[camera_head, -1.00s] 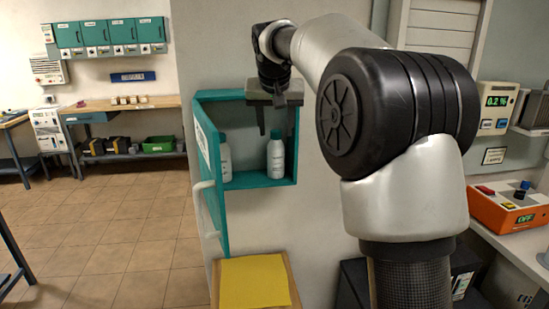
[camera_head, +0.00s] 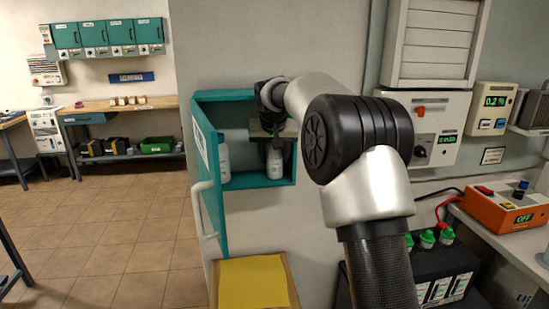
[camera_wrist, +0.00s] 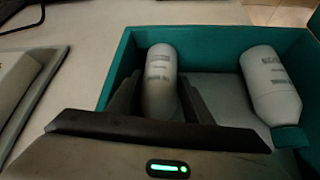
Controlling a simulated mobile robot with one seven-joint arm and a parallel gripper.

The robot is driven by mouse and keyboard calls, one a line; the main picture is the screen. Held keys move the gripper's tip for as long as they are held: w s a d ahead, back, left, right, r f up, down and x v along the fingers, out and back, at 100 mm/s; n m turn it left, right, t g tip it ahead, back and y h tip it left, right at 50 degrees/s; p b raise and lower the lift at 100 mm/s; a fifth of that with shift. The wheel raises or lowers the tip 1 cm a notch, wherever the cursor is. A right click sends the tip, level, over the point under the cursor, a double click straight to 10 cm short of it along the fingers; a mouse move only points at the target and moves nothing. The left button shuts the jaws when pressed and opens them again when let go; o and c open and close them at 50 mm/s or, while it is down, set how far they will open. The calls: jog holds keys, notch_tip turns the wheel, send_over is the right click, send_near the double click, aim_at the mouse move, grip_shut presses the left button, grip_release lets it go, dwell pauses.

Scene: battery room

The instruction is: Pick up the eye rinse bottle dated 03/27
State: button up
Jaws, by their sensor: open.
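Two white bottles with grey print stand in a teal wall cabinet (camera_head: 262,183). The right bottle (camera_head: 274,166) is partly hidden by my gripper (camera_head: 274,143), which reaches into the cabinet. The left bottle (camera_head: 223,163) stands near the open door. In the wrist view, which is upside down, my open gripper (camera_wrist: 157,92) has one finger on each side of a bottle (camera_wrist: 160,70); I cannot tell if they touch it. The other bottle (camera_wrist: 270,85) is to the right, clear of the fingers. The dates on both labels are too small and blurred to read.
The cabinet door (camera_head: 208,175) stands open on the left. The cabinet walls are close around my gripper. A yellow pad (camera_head: 253,282) lies below the cabinet. A battery (camera_head: 440,275) with green caps and an orange device (camera_head: 505,208) are on the right.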

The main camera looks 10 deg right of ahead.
jog(key=c, duration=0.9)
jog(key=shift+r, duration=0.1)
